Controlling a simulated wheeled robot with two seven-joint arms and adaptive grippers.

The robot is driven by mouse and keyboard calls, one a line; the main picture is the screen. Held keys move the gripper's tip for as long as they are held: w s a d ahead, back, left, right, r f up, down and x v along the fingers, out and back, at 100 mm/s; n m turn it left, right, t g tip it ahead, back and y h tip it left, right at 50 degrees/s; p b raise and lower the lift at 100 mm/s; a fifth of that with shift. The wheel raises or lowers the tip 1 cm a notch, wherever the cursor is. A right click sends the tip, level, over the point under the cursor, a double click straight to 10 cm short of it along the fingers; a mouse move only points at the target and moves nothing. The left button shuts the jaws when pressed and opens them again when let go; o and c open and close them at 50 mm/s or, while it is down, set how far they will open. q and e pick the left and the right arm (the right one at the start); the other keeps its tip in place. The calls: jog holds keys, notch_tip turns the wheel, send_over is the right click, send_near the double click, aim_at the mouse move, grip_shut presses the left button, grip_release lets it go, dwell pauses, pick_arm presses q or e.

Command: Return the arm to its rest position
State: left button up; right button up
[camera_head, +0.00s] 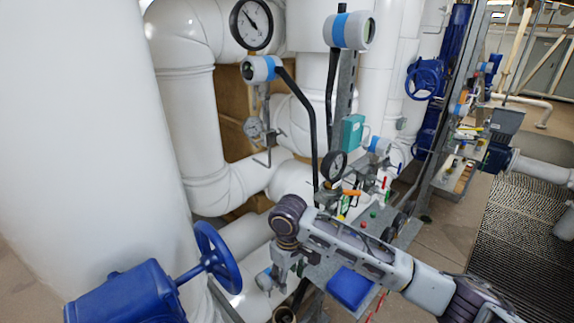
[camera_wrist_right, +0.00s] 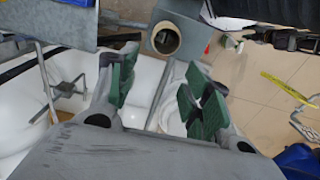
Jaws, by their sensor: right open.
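My right arm (camera_head: 350,245) comes in from the lower right of the head view and reaches across in front of the instrument panel. Its wrist bends down at the left end. My right gripper (camera_head: 280,268) hangs below that bend, small and partly hidden against the pipes. In the right wrist view, the right gripper (camera_wrist_right: 158,78) shows two fingers with green pads, spread apart. I see nothing held between them; white pipe and grey metal show behind the gap. My left gripper is not in view.
A blue valve handwheel (camera_head: 217,257) on a blue actuator (camera_head: 125,295) stands left of the gripper. The panel shelf, with a blue box (camera_head: 349,288), lies close to the arm. Gauges (camera_head: 251,24) and white pipes (camera_head: 188,110) stand behind. A floor grating (camera_head: 515,240) lies at right.

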jog(key=shift+s+a+f+m+t+y, duration=0.7)
jog(key=shift+s+f+y, duration=1.25)
jog(key=shift+s, duration=1.55)
jog(key=s+d+f+m+t+h, duration=0.1)
jog(key=s+d+f+m, duration=0.15)
jog(key=d, duration=0.55)
jog(key=s+d+f+m+h, duration=0.1)
jog(key=s+d, duration=0.3)
jog(key=d, duration=0.4)
jog(key=s+d+f+m+t+h, duration=0.15)
jog(key=s+d, duration=0.25)
jog(key=d, duration=0.4)
notch_tip(320, 180, down, 34)
jog(key=s+g, duration=0.2)
jog(key=s, duration=0.1)
jog(key=s+d+f, duration=0.2)
jog(key=s+f, duration=0.7)
jog(key=s, duration=0.2)
jog(key=s+d+f, duration=0.1)
jog(key=s+f, duration=0.9)
jog(key=shift+s+d+f+g, duration=0.15)
jog(key=shift+s+d+g, duration=0.2)
jog(key=shift+d+g, duration=0.1)
